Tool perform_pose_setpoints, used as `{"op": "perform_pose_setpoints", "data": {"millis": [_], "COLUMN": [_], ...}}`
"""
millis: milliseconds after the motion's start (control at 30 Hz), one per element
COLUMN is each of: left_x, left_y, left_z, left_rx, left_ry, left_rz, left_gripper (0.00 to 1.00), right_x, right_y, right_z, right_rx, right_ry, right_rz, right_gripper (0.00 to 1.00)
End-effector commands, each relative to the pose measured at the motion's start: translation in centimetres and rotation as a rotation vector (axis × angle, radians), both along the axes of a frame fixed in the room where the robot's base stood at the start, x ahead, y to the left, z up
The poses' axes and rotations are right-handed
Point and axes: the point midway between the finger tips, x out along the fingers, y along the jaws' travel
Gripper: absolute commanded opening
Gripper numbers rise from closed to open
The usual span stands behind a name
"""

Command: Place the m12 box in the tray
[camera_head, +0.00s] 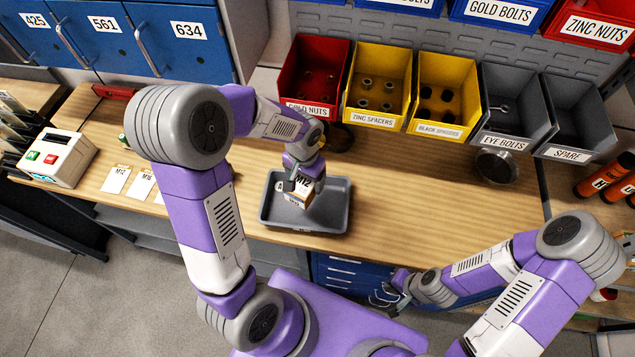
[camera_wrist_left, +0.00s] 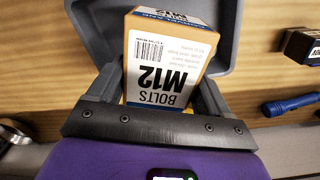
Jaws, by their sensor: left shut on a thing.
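The M12 box (camera_head: 299,195) is a small orange and white carton marked "BOLTS M12". My left gripper (camera_head: 303,186) is shut on it. In the left wrist view the box (camera_wrist_left: 160,58) sits between the two fingers (camera_wrist_left: 165,100), its label facing the camera. The grey tray (camera_head: 337,206) lies on the wooden bench, and the box is over its inside. I cannot tell whether the box touches the tray floor. The tray also shows behind the box in the left wrist view (camera_wrist_left: 215,40). My right gripper (camera_head: 385,298) hangs by the bench's front edge; its fingers are too small to read.
Behind the tray stand red, yellow and grey bins (camera_head: 380,88). Round dark tins (camera_head: 497,166) stand below them. A label device (camera_head: 58,158) and cards (camera_head: 116,180) lie at the left. A blue flashlight (camera_wrist_left: 290,105) lies beside the tray. The bench right of the tray is clear.

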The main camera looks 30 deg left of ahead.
Motion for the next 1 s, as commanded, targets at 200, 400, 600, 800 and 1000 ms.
{"op": "perform_pose_setpoints", "data": {"millis": [200, 400, 600, 800, 1000], "left_x": [-0.2, -0.1, -0.1, -0.1, 0.0], "left_y": [0.0, 0.0, 0.0, 0.0, 0.0], "left_z": [-3.1, -5.9, -8.2, -10.0, -9.9], "left_rx": [0.001, 0.000, 0.000, 0.000, 0.000], "left_ry": [0.007, 0.002, 0.004, 0.000, -0.001], "left_rz": [-0.001, 0.001, -0.001, 0.001, 0.001], "left_gripper": [0.29, 0.29, 0.29, 0.29, 0.29], "right_x": [-0.1, -0.1, -0.1, -0.1, -0.1], "right_y": [0.0, 0.0, 0.0, 0.0, 0.0], "right_z": [-0.2, -0.3, -0.4, -0.5, -0.5], "right_rx": [0.000, 0.000, 0.000, 0.000, 0.000], "right_ry": [0.002, 0.002, 0.001, 0.001, 0.001], "right_rz": [0.000, 0.000, 0.000, 0.000, 0.000], "right_gripper": [0.00, 0.00, 0.00, 0.00, 0.00]}}
